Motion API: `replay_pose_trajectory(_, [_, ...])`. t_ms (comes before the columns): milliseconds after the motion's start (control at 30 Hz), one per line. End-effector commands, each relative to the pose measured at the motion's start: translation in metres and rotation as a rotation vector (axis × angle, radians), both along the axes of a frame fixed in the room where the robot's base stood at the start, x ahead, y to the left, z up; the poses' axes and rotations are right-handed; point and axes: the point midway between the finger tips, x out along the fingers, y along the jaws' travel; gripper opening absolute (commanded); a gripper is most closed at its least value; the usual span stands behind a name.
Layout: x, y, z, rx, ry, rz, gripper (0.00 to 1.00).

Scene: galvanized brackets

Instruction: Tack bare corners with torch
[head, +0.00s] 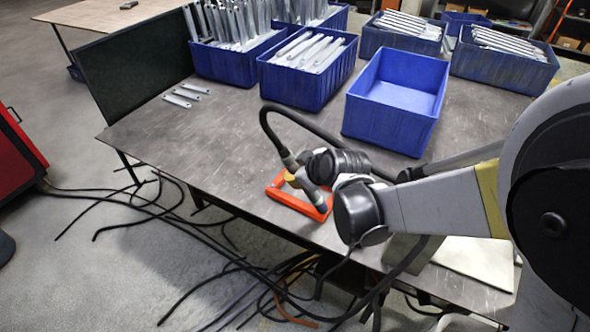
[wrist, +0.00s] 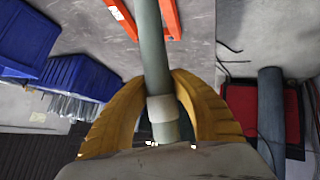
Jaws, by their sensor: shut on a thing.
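My gripper (head: 297,178) is at the front edge of the table, and its yellow fingers also show in the wrist view (wrist: 160,84). They are shut around the grey-green torch (wrist: 152,48), one finger on each side of it. In the head view the torch (head: 314,192) slants down to the right over an orange frame (head: 276,193), its black hose looping up behind. The frame lies flat on the table, and parts of it also show at the top of the wrist view (wrist: 172,18). My gripper and torch hide part of the frame. I cannot tell whether the torch touches it or which corners are bare.
The dark metal table (head: 235,125) has free room left of the frame. An empty blue bin (head: 385,124) stands behind my arm. Other blue bins (head: 305,86) hold galvanized brackets. Several loose strips (head: 184,95) lie by a dark upright panel (head: 135,65). Cables (head: 190,225) trail over the floor.

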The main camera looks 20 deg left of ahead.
Motion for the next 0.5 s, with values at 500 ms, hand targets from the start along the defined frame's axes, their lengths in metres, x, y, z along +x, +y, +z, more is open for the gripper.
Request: replay_pose_trajectory(500, [0.000,0.000,0.042,0.000,0.000,0.000,0.00])
